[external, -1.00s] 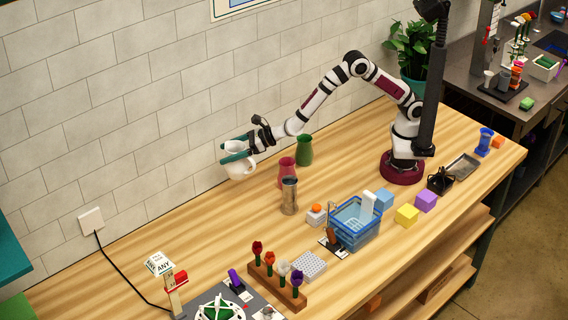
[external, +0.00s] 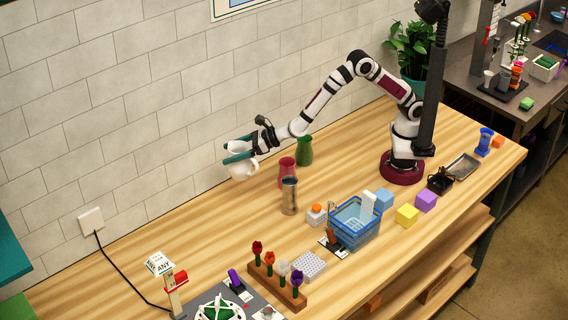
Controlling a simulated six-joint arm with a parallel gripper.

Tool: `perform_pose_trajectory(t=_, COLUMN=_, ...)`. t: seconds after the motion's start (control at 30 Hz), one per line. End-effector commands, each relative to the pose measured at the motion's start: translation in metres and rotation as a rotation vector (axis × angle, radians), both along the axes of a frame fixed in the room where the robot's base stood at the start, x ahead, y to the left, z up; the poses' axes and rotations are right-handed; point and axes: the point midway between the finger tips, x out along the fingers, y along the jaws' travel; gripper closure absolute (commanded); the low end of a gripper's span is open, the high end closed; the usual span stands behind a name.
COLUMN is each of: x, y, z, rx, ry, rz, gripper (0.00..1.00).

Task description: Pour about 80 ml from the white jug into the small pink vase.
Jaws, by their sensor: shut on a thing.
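The white jug (external: 243,170) is in the external view, left of the pink vase, held above the table near the wall. My gripper (external: 239,154) has its teal fingers shut on the jug. The jug looks tilted; whether liquid is coming out cannot be seen. The small pink vase (external: 286,171) stands upright on the table, to the right of and lower than the jug. The jug is apart from the vase.
A green vase (external: 304,151) stands just behind the pink vase, and a metal cylinder (external: 289,196) in front of it. A blue basket (external: 355,222), colored blocks and a flower rack (external: 277,285) lie nearer the front. The table's left middle is clear.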

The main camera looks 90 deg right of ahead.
Motion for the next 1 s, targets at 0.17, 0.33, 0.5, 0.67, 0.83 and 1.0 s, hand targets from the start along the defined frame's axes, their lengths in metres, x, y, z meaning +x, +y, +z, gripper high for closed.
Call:
perform_pose_trajectory(t=0.17, x=-0.032, y=0.025, z=0.02, rx=0.002, ry=-0.003, rz=-0.079, gripper=1.0)
perform_pose_trajectory(t=0.33, x=-0.084, y=0.035, z=0.031, rx=-0.001, ry=0.0, rz=-0.211, gripper=1.0)
perform_pose_trajectory(t=0.5, x=-0.141, y=0.03, z=0.033, rx=-0.003, ry=0.002, rz=-0.348, gripper=1.0)
perform_pose_trajectory(t=0.67, x=-0.182, y=0.019, z=0.031, rx=-0.003, ry=0.002, rz=-0.444, gripper=1.0)
perform_pose_trajectory(t=0.83, x=-0.201, y=0.013, z=0.03, rx=-0.001, ry=0.001, rz=-0.487, gripper=1.0)
perform_pose_trajectory(t=1.0, x=-0.202, y=0.012, z=0.029, rx=-0.001, ry=0.001, rz=-0.491, gripper=1.0)
